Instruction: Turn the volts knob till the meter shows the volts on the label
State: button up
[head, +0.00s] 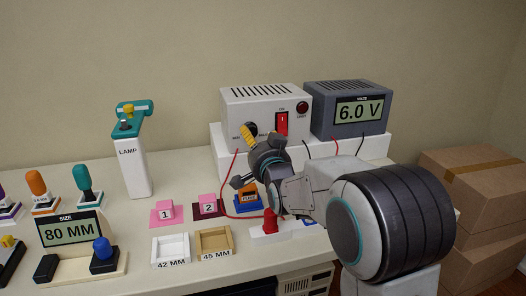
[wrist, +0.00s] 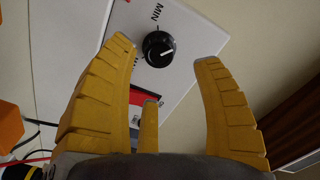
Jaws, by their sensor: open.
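The grey meter (head: 348,108) reads 6.0 V in the head view. To its left stands the white power supply box (head: 262,103), with the black volts knob (head: 251,129) low on its front, partly hidden by my gripper (head: 256,138). In the wrist view the knob (wrist: 159,49) shows whole beside the word MIN, its white pointer line angled to the right. My yellow fingers are open, one on each side of the knob in that picture, with a third below. I see no clear contact. A label with a target voltage cannot be made out.
A red switch (head: 281,124) and a red lamp (head: 303,108) sit to the right of the knob. Red and black leads hang below. Cardboard boxes (head: 475,174) are at the right.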

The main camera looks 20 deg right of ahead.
jog(key=s, duration=0.6)
jog(key=shift+s, duration=0.15)
jog(key=shift+r, duration=0.1)
jog(key=s+r+n+g+p, duration=0.2)
jog(key=s+g+p, duration=0.3)
jog(key=s+p, duration=0.3)
jog(key=s+r+n+g+p, duration=0.2)
jog(key=s+n+g+p, duration=0.2)
jog(key=s, duration=1)
jog(key=s+r+n+g+p, duration=0.3)
jog(key=s+g+p, duration=0.2)
jog(key=s+p, duration=0.5)
jog(key=shift+s+n+g+p, duration=0.3)
jog(key=shift+s+p, duration=0.1)
jog(key=shift+p, duration=0.45)
